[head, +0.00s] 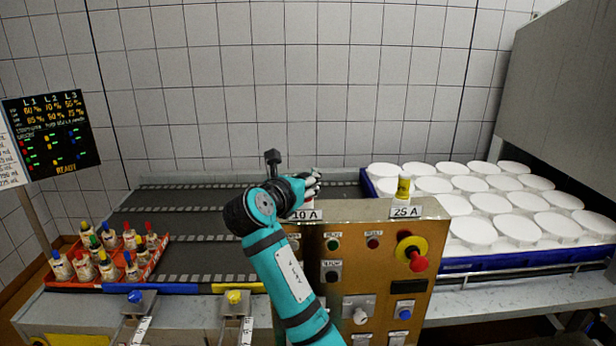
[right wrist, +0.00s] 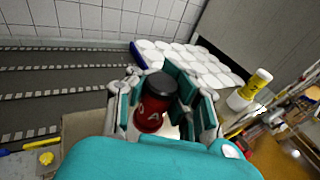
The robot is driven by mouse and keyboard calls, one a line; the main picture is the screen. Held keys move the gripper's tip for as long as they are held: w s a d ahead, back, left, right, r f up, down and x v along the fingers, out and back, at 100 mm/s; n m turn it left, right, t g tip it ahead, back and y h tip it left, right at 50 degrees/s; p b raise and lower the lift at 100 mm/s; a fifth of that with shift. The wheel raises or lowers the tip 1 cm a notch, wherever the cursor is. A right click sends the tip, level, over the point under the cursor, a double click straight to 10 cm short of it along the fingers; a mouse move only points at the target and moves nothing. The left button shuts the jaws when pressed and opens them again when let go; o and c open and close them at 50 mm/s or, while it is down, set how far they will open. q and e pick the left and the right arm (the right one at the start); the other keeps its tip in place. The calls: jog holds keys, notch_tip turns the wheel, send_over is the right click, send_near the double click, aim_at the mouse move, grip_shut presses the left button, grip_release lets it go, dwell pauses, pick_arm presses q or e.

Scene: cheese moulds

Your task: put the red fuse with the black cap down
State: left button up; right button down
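The red fuse with the black cap (right wrist: 153,103) stands upright between the fingers of my right gripper (right wrist: 160,92) in the right wrist view. The fingers close around it from both sides, and its lower end is partly hidden. In the head view my right gripper (head: 310,184) is over the 10 A place at the left of the cabinet top, behind the 10 A label (head: 306,215). A white part (right wrist: 172,131) shows beneath the fuse in the wrist view. My left gripper is not in view.
A yellow fuse (head: 403,187) stands at the 25 A label (head: 407,212); it also shows in the wrist view (right wrist: 257,82). A red crate (head: 148,271) of several small bottles is at left. White moulds (head: 480,232) fill the blue tray at right. Dark conveyors (head: 190,230) lie behind.

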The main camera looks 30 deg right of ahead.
jog(key=c, duration=1.3)
grip_release()
jog(key=shift+c, duration=0.2)
jog(key=shift+s+a+b, duration=0.1)
jog(key=shift+a+b, duration=0.2)
jog(key=shift+a, duration=0.05)
jog(key=b+v, duration=0.4)
jog(key=v, duration=0.7)
jog(key=shift+a+r, duration=0.15)
